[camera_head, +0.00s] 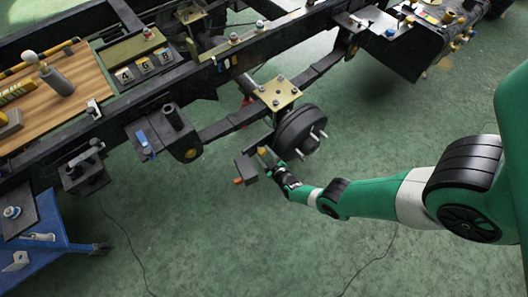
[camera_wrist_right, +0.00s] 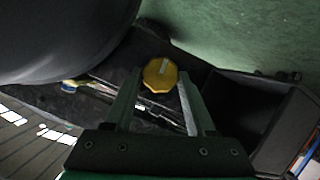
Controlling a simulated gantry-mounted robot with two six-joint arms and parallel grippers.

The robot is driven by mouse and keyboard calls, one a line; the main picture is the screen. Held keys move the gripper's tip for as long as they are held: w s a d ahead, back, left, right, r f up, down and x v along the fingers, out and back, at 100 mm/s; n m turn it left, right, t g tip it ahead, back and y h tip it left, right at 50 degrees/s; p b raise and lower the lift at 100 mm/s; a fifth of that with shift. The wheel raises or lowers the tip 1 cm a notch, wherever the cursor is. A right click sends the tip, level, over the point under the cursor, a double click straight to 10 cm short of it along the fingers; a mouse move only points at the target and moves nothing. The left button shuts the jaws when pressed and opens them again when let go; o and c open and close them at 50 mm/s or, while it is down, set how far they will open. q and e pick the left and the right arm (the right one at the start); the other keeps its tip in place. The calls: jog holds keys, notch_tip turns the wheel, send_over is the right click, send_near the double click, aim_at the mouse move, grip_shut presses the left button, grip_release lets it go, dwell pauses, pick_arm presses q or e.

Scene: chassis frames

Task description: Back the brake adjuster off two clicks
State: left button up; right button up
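The brake adjuster looks to be the yellow faceted knob (camera_wrist_right: 160,74) with a pale line across its face, in the right wrist view. In the head view a small yellow knob (camera_head: 262,151) shows beside the black brake drum (camera_head: 298,131) at the axle end. My right gripper (camera_head: 271,162) is at the knob, reaching in from the right. In the right wrist view its two fingers (camera_wrist_right: 160,88) stand apart, one either side of the knob, with a gap showing. I cannot tell whether the fingertips reach around it. My left gripper is not in view.
A dark box-like part with an orange tip (camera_head: 238,181) sits just left of the gripper. The chassis rail (camera_head: 210,79) and a brass plate (camera_head: 274,92) lie above. A wooden board (camera_head: 85,95) and blue cart (camera_head: 55,230) are at left. The green floor below is clear except for thin cables.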

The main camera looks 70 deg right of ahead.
jog(key=o, duration=0.3)
jog(key=p+v, duration=0.7)
jog(key=v, duration=0.4)
jog(key=shift+s+a+r, duration=0.1)
jog(key=shift+s+a, duration=0.1)
